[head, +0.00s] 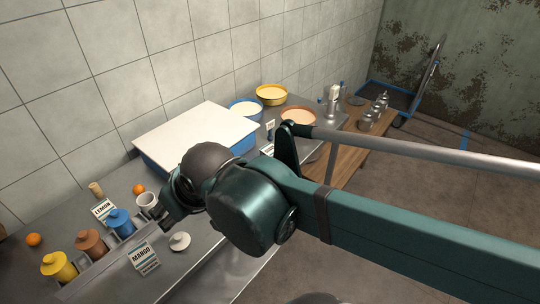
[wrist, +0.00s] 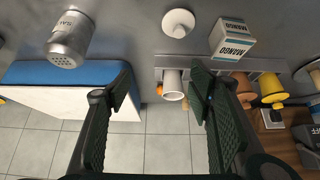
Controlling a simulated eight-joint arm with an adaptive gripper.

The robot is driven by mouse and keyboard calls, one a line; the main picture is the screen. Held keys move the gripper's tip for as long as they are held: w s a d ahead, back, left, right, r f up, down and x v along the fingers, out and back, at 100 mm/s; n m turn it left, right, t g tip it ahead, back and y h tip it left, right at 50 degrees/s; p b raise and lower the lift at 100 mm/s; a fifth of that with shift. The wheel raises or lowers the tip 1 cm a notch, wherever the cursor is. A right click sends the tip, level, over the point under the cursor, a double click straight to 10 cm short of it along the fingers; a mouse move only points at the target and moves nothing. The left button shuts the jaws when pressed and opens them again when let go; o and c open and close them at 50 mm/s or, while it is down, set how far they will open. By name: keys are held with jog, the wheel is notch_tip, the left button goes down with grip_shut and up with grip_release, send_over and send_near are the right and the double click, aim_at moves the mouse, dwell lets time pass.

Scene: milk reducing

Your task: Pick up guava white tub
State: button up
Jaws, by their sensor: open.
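A white tub (head: 148,203) without a lid stands at the end of a row of coloured tubs; no guava label is readable on it. In the wrist view the white tub (wrist: 173,84) shows between the spread fingers of my gripper (wrist: 160,88), nearer the right finger. My gripper (head: 172,210) is open and empty, just right of the tub in the head view. I cannot tell whether a finger touches it.
Blue (head: 120,221), brown (head: 91,243) and yellow (head: 59,266) tubs share the rack. A mango carton (head: 145,257) stands in front, a lemon carton (head: 103,210) behind. A salt shaker (wrist: 70,38) and a blue, white-topped box (head: 195,132) are near my gripper.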

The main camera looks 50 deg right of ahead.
jog(key=m+g+h+p, duration=0.5)
jog(key=m+g+p, duration=0.2)
jog(key=m+p, duration=1.1)
send_over(269, 150)
jog(key=a+b, duration=0.1)
jog(key=a, duration=0.1)
notch_tip(269, 150, down, 2)
jog(key=shift+f+m, duration=0.25)
jog(key=shift+m, duration=0.35)
jog(key=shift+b+x, duration=0.4)
jog(key=shift+x, duration=0.95)
jog(key=shift+f, duration=0.1)
jog(key=shift+y, duration=0.3)
jog(key=shift+b+x, duration=0.45)
jog(key=shift+x, duration=2.05)
